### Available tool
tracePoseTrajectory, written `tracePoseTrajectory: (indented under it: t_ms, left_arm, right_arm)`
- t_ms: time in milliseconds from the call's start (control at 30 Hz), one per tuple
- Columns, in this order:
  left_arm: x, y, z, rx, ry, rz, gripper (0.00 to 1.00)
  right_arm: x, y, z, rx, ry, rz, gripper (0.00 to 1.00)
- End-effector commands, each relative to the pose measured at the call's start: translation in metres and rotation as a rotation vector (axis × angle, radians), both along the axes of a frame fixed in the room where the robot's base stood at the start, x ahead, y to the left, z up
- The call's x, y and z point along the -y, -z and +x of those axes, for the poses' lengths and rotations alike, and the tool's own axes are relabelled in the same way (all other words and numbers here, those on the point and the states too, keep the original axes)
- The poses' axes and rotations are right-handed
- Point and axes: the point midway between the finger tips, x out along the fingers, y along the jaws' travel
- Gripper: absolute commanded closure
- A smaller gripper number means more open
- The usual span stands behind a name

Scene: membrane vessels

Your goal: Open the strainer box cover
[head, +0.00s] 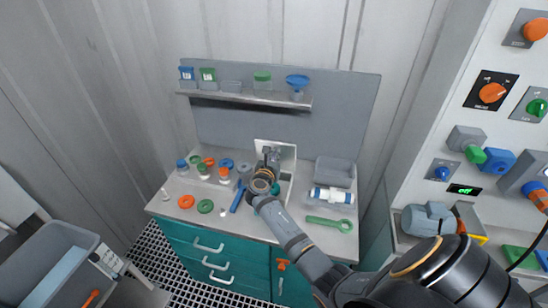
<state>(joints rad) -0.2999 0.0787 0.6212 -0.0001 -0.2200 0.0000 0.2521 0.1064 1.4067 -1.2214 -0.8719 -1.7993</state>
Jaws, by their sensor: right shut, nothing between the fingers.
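My right arm reaches in from the lower right over the workbench. My right gripper (271,155) is shut and empty, in front of a pale upright panel (288,151) at the back of the bench. This panel looks like the raised cover of the strainer box, but I cannot be sure. The gripper and wrist hide most of the box below it; a pale edge (285,189) shows to the right of the wrist. I cannot tell whether the fingers touch the panel. My left gripper is out of view.
Several small jars and rings stand left on the bench (172,208). A blue tool (237,197), a green wrench (329,223), a white-and-blue cylinder (332,195) and a grey bin (335,172) lie around the arm. A shelf (245,98) overhangs behind. A control panel stands right.

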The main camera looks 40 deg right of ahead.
Motion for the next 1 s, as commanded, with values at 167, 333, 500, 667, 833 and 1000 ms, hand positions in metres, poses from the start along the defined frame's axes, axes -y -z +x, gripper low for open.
tracePoseTrajectory:
  t_ms: [167, 333, 500, 667, 833, 1000]
  left_arm:
    - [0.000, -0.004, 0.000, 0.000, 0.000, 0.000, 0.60]
    - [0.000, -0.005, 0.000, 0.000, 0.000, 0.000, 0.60]
    - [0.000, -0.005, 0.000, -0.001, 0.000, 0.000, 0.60]
    - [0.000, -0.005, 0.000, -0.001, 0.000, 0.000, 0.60]
    - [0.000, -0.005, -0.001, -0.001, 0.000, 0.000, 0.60]
    - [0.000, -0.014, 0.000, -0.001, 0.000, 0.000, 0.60]
  right_arm:
    - [0.007, -0.004, 0.005, 0.001, 0.000, 0.000, 1.00]
    - [0.009, -0.006, 0.008, 0.002, 0.000, 0.001, 1.00]
    - [0.010, -0.005, 0.008, 0.001, 0.001, 0.000, 1.00]
    - [0.010, -0.005, 0.008, 0.001, 0.001, 0.000, 1.00]
    - [0.010, -0.006, 0.008, 0.001, 0.000, 0.001, 1.00]
    - [0.012, -0.013, 0.008, 0.000, 0.001, 0.000, 1.00]
